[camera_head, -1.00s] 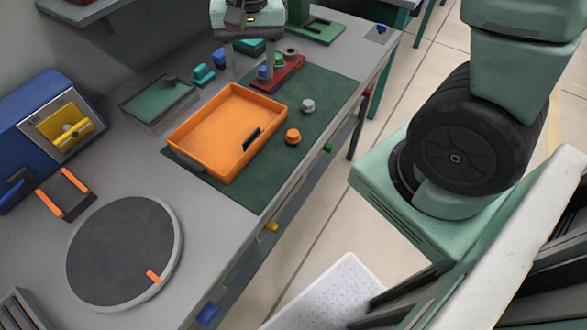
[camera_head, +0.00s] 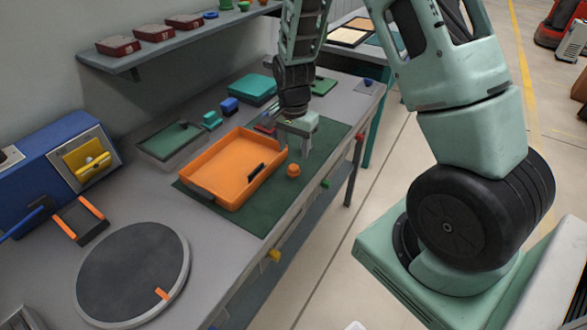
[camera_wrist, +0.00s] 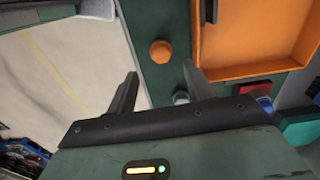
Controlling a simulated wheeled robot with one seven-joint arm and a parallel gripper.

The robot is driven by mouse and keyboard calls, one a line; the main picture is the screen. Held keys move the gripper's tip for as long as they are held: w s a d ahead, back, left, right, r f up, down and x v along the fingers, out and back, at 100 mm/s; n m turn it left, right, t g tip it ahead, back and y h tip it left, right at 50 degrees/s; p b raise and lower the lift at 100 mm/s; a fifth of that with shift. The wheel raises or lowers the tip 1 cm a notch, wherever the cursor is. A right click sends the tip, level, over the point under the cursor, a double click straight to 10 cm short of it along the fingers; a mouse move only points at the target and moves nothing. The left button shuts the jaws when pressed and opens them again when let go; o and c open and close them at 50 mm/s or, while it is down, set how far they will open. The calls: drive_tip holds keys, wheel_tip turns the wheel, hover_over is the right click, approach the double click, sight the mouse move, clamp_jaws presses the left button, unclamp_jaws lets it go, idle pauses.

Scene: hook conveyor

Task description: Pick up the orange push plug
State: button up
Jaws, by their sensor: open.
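The orange push plug (camera_head: 293,170) stands on the green mat (camera_head: 258,220), just right of the orange tray (camera_head: 226,196). In the wrist view the plug (camera_wrist: 160,51) lies beyond my fingertips, roughly centred between them, with the tray (camera_wrist: 270,35) to its right. My gripper (camera_head: 294,152) points down over the mat, just behind the plug in the head view. Its two fingers (camera_wrist: 160,72) are apart, with nothing held and the plug not between them. A grey plug (camera_wrist: 181,97) shows partly behind the right finger in the wrist view.
The tray wall, with a dark handle (camera_head: 256,171), rises close beside the plug. A red holder (camera_wrist: 262,88) with a blue piece (camera_wrist: 264,103) is near my gripper. The mat in front of the plug is clear.

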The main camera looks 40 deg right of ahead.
sight(293, 167)
drive_tip(key=shift+w+f+p, duration=0.1)
drive_tip(key=shift+f+p, duration=1.25)
drive_tip(key=shift+f, duration=2.75)
drive_tip(key=c, duration=0.9)
